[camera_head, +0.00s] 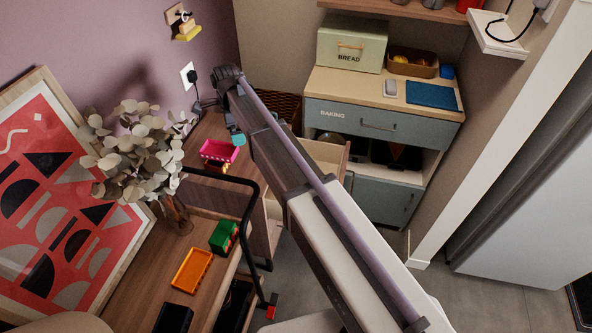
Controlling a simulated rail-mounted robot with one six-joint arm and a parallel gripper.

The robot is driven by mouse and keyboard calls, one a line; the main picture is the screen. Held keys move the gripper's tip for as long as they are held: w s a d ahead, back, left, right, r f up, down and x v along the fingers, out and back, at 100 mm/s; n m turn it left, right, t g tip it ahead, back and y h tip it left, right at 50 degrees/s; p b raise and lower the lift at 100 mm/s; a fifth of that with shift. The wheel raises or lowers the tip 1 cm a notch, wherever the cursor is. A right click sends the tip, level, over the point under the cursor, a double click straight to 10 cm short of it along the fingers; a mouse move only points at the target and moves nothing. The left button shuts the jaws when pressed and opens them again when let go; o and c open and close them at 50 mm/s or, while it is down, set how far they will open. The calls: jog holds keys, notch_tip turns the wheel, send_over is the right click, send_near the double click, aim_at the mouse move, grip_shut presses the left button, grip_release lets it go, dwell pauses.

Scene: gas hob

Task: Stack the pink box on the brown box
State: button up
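The pink box (219,152) is a small open bin on the wooden surface at the left, beyond the black rail. Small yellowish and brown shapes show just below its front side; I cannot tell what they are. A brown open box (413,63) with yellow things in it stands on top of the blue-grey cabinet; I cannot tell whether it is the task's brown box. My arm reaches up to the wrist, and my gripper (212,104) is near the wall, above and beyond the pink box in the picture. Its fingers are too small and dark to read.
An orange tray (192,270) and a green box (223,237) lie on the nearer wooden top (140,290). A leafy plant (140,155) and a framed print (60,200) stand at left. A black rail (246,215) crosses near my arm. An open drawer (325,155) juts out.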

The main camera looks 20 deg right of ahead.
jog(key=s+d+n, duration=0.7)
jog(key=s+n, duration=0.1)
jog(key=s, duration=0.5)
jog(key=s+d+n, duration=0.8)
jog(key=s+n, duration=0.1)
jog(key=s, duration=0.4)
jog(key=shift+s+d+n, duration=0.3)
